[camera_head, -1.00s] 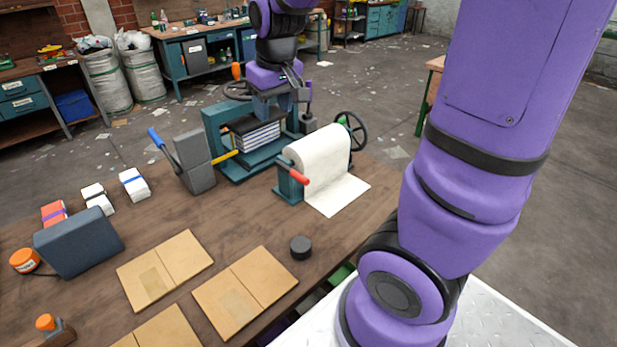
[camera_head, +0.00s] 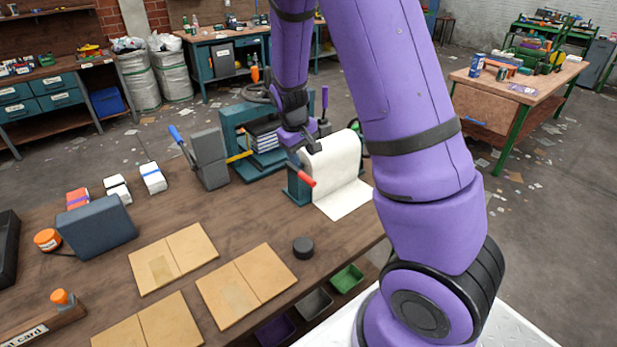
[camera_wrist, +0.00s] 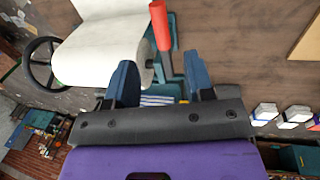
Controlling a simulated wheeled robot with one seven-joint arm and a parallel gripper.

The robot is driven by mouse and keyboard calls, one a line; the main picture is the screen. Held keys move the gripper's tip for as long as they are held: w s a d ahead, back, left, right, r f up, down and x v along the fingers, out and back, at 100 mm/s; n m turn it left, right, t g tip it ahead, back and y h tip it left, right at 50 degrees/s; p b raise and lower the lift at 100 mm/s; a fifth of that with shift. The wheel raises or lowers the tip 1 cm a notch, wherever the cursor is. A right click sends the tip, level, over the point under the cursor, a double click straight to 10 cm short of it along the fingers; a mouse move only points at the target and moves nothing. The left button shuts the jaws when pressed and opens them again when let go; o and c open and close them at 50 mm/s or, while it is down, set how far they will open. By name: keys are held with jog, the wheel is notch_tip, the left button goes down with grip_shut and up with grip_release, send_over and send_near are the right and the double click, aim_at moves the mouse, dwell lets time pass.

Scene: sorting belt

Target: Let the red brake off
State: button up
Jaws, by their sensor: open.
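The red brake handle (camera_head: 306,180) sticks out from the front of the teal roll stand (camera_head: 297,188), beside the white paper roll (camera_head: 335,160). In the wrist view the red handle (camera_wrist: 160,25) lies just beyond the fingertips, between their lines, with its dark rod running down toward the gap. The roll (camera_wrist: 95,50) is to its left there. My gripper (camera_wrist: 162,75) is open and empty, with one blue finger on each side. In the head view my gripper (camera_head: 312,145) hangs just above and behind the handle, and its fingers are hard to make out.
The teal press (camera_head: 232,130) with stacked books stands left of the roll, close to my arm. A grey block with a blue-handled lever (camera_head: 210,160) is further left. Boards (camera_head: 248,285) and a black puck (camera_head: 303,247) lie in front; bare tabletop surrounds the puck.

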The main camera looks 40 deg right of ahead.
aim_at(308, 178)
jog(key=f, duration=0.3)
jog(key=d+f, duration=0.1)
jog(key=f, duration=0.4)
jog(key=shift+d+f, duration=0.3)
jog(key=shift+d, duration=0.05)
grip_shut()
